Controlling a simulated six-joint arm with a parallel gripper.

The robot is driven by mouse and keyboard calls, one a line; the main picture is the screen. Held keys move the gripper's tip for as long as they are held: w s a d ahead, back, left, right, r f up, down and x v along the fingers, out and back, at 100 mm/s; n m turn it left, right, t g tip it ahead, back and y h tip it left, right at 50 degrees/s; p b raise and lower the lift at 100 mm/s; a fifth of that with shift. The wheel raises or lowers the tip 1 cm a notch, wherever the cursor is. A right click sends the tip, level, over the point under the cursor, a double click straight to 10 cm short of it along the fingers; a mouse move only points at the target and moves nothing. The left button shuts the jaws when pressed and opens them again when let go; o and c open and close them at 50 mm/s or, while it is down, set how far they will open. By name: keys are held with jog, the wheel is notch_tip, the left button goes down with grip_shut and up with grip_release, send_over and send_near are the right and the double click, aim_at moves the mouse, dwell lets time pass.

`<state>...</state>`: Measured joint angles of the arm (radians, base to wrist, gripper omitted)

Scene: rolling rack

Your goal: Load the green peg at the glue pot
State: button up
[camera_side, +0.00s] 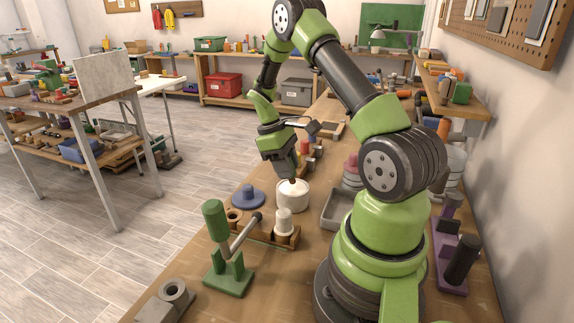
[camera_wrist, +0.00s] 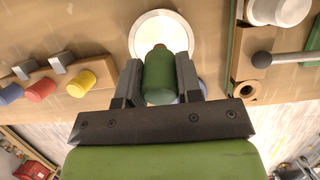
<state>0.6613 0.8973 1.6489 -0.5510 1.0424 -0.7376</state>
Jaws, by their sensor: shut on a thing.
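My gripper (camera_wrist: 160,82) is shut on the green peg (camera_wrist: 159,76), with one grey finger on each side of it in the wrist view. The glue pot (camera_wrist: 147,36) is a round white pot just past the peg's far end in that view, and the peg covers part of it. In the side view the glue pot (camera_side: 292,198) stands on the bench, and my gripper (camera_side: 287,174) points down over it. The peg's lower end is close to the pot's top; I cannot tell whether they touch. The fingers mostly hide the peg there.
A green lever press (camera_side: 226,272) and a wooden block with a hole (camera_side: 235,218) stand in front of the pot. A blue disc-shaped stand (camera_side: 248,198) is left of it. A grey tray (camera_side: 345,213) is to the right. Blue, red and yellow pegs (camera_wrist: 80,84) sit in a wooden rack.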

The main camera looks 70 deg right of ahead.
jog(key=shift+f, duration=0.65)
dwell(1.4)
jog(key=shift+r, duration=3.55)
jog(key=w+a+r, duration=0.2)
jog(key=a, duration=0.8)
jog(key=w+a+r, duration=0.2)
jog(key=w+a, duration=0.1)
jog(key=a, duration=0.8)
jog(key=shift+w+a, duration=0.15)
jog(key=shift+a, duration=0.15)
